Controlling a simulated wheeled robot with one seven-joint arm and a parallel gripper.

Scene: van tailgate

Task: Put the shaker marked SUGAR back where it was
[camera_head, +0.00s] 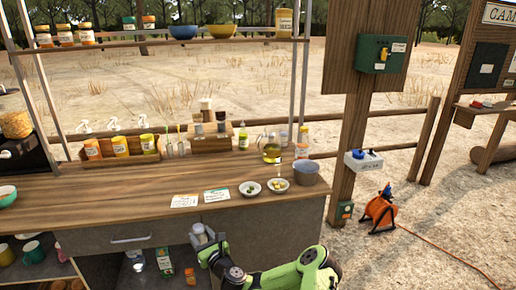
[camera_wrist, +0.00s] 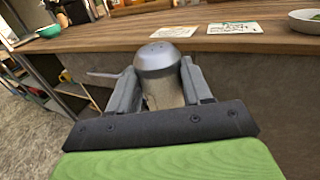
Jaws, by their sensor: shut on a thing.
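My gripper (camera_head: 205,244) is shut on a shaker (camera_head: 198,230) in front of the counter's front face, below the worktop edge. In the wrist view the shaker (camera_wrist: 157,62) stands roughly upright between the two fingers, with a grey domed metal top and a pale tan body. No marking on it can be read; the fingers hide much of its sides. A small wooden stand (camera_head: 211,143) at the back of the counter holds small containers, some with dark or pale tops; their labels are too small to read.
The wooden counter (camera_head: 130,185) carries two cards (camera_head: 184,201), two small bowls (camera_head: 250,188), a grey pot (camera_head: 306,172), a glass jug (camera_head: 271,150) and a box of yellow-orange jars (camera_head: 103,158). Its front left is mostly bare. An upper shelf (camera_head: 160,40) and metal posts stand above.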

